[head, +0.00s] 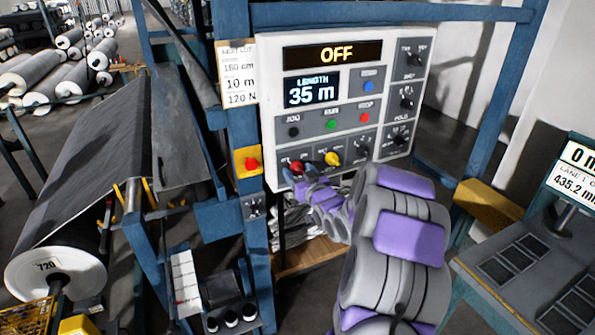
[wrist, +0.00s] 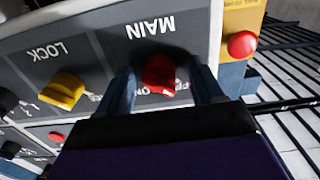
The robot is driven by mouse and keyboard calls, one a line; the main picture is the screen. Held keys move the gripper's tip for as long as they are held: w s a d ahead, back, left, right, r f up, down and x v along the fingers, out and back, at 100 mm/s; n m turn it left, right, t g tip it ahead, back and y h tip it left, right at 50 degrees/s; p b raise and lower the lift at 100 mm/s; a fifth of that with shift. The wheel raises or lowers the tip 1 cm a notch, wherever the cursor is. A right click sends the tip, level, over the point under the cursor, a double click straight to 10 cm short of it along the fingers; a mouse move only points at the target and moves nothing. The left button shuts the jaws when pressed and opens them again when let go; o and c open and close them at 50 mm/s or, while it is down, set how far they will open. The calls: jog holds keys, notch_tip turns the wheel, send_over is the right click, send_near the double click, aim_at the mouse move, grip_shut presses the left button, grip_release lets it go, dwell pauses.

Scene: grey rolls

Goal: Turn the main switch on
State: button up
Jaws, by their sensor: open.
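The main switch is a red knob (wrist: 160,73) under the label MAIN, which appears upside down in the wrist view. In the head view the red knob (head: 297,167) sits at the lower left of the white control panel (head: 268,90). The panel's top display (head: 338,54) reads OFF. My gripper (wrist: 163,82) is open, with one blue finger on each side of the red knob. I cannot tell whether the fingers touch it. In the head view my gripper (head: 306,180) is at the panel's lower edge, partly hidden by my arm.
A yellow LOCK knob (wrist: 62,90) sits beside the main switch. A red emergency-style button on a yellow box (head: 248,162) is left of the panel. Blue frame posts (head: 238,110) stand around the panel. A large grey roll (head: 75,190) is at the left.

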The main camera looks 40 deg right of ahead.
jog(key=shift+a+r, duration=0.15)
jog(key=shift+a, duration=0.35)
jog(key=shift+c, duration=0.2)
jog(key=shift+d+f, duration=0.2)
jog(key=shift+d, duration=0.7)
jog(key=c, duration=0.6)
jog(key=shift+a, duration=0.35)
jog(key=c, duration=0.4)
jog(key=shift+d, duration=0.1)
